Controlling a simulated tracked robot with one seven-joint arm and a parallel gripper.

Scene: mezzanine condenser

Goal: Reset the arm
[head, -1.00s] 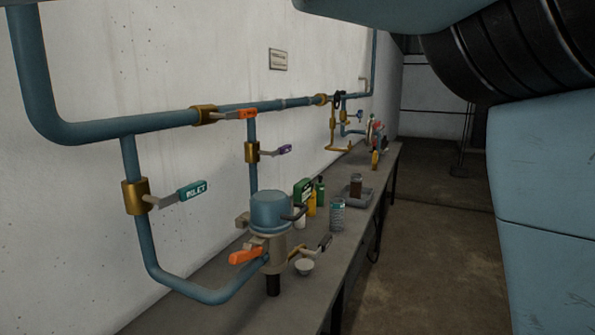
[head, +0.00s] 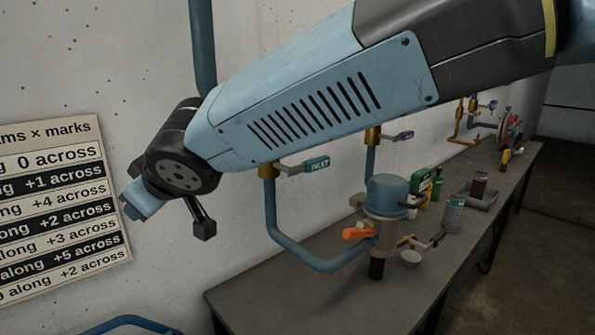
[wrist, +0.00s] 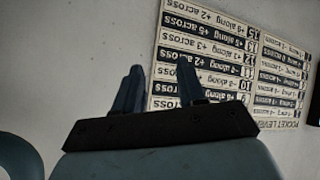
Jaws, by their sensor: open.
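My arm crosses the head view from the upper right down to the left. Its wrist end is in front of the white wall, left of the pipework. My gripper (wrist: 160,88) shows in the wrist view as two dark fingers standing apart with nothing between them. Behind the fingers is a wall chart (wrist: 222,62), which looks upside down there. In the head view the chart (head: 62,215) is at the left edge, just beyond my wrist.
A grey bench (head: 300,300) runs along the wall, with a blue-lidded vessel (head: 386,196) and orange handle (head: 357,233). Blue pipes (head: 271,210) with a teal INLET valve handle (head: 317,165) stand behind my arm. A can (head: 453,214) and a tray (head: 486,200) are farther along. Floor at right is clear.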

